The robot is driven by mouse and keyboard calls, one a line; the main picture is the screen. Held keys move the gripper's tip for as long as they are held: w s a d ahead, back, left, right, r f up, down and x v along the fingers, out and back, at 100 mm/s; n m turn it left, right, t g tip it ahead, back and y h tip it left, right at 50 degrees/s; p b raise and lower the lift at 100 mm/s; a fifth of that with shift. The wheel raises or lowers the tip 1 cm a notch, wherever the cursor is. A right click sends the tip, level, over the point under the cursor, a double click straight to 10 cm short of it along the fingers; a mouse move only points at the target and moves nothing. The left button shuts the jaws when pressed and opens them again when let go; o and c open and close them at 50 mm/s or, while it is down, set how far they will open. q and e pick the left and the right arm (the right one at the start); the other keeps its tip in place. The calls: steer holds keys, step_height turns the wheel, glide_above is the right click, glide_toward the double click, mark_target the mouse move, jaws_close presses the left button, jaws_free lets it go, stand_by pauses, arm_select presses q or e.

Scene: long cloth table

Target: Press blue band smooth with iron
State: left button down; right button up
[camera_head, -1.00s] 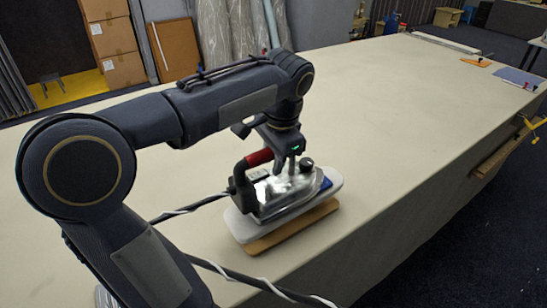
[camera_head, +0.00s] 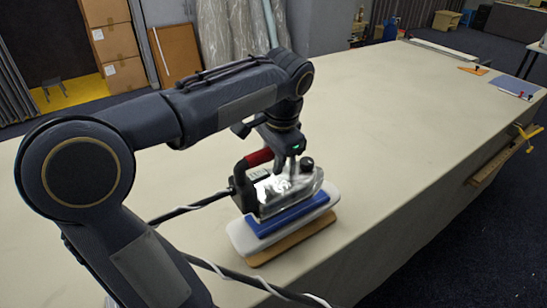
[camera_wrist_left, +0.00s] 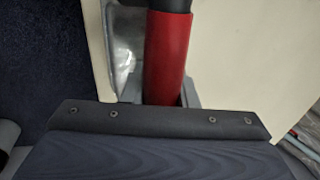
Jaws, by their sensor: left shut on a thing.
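The iron (camera_head: 285,190) has a shiny metal body, a black rear and a red handle (camera_head: 259,157). My left gripper (camera_head: 278,150) is shut on the handle; the red grip also shows in the left wrist view (camera_wrist_left: 167,55). The blue band (camera_head: 292,216) lies along a small white padded board (camera_head: 245,241) on a wooden base (camera_head: 290,243). The iron is over the band, its lower edge close above it; I cannot tell whether they touch. The iron hides the band's far side. My right gripper is not in view.
The board stands on the long cream cloth table (camera_head: 400,110), near its front edge. The iron's striped cord (camera_head: 190,209) runs left. A blue sheet (camera_head: 515,84) and an orange tool (camera_head: 472,70) lie at the far right end. The table's middle is clear.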

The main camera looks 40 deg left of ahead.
arm_select(q)
steer(key=shift+r+p, duration=3)
steer(key=shift+r, duration=0.2)
steer(key=shift+f, duration=0.1)
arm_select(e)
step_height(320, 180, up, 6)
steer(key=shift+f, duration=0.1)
arm_select(q)
steer(key=shift+d, duration=0.1)
